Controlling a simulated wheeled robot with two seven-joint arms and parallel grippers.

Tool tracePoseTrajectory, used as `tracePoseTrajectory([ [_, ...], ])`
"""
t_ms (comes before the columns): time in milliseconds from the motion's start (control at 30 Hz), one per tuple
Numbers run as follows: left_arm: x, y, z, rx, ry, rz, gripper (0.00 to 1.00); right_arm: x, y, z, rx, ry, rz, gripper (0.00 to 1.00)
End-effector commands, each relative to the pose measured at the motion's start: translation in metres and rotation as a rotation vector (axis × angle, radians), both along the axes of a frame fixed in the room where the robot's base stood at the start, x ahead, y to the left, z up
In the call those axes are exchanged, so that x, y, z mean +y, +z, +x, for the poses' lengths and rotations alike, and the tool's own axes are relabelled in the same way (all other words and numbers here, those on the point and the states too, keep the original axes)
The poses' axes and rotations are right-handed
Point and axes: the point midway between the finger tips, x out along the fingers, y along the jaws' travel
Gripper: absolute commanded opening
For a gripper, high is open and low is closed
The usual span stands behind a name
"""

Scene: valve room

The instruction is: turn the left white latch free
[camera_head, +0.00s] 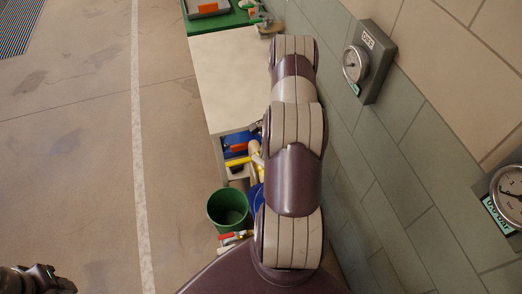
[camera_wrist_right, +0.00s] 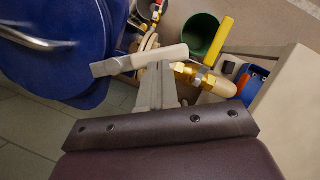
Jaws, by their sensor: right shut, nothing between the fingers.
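A white latch (camera_wrist_right: 140,60), a pale lever with a blocky left end, lies across the tips of my right gripper (camera_wrist_right: 158,72) in the wrist view. The right fingers are shut and empty, right at the lever; I cannot tell whether they touch it. A brass fitting (camera_wrist_right: 186,71) sits just right of the fingertips, with a yellow handle (camera_wrist_right: 222,40) beyond. In the head view my right arm covers most of this spot; the yellow handle (camera_head: 238,161) shows beside it. A dark part of my left arm shows at the bottom left corner; its finger state is unclear.
A blue drum (camera_wrist_right: 50,65) with a grey bar handle stands left in the wrist view. A green bucket (camera_head: 228,208) stands on the floor. A pale tabletop (camera_head: 225,80) lies beyond. The tiled wall with a gauge (camera_head: 356,63) is close on the right. The left floor is clear.

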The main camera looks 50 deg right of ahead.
Motion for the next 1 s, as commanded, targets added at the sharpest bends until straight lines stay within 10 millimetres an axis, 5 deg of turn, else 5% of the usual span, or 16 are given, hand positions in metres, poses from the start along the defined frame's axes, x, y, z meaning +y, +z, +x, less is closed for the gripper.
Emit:
tracePoseTrajectory([
  [1000, 0.0, -0.022, 0.0, 0.0, 0.0, 0.0, 0.48, 0.037, -0.001, -0.002, 0.0, 0.588, 0.0, 0.0],
])
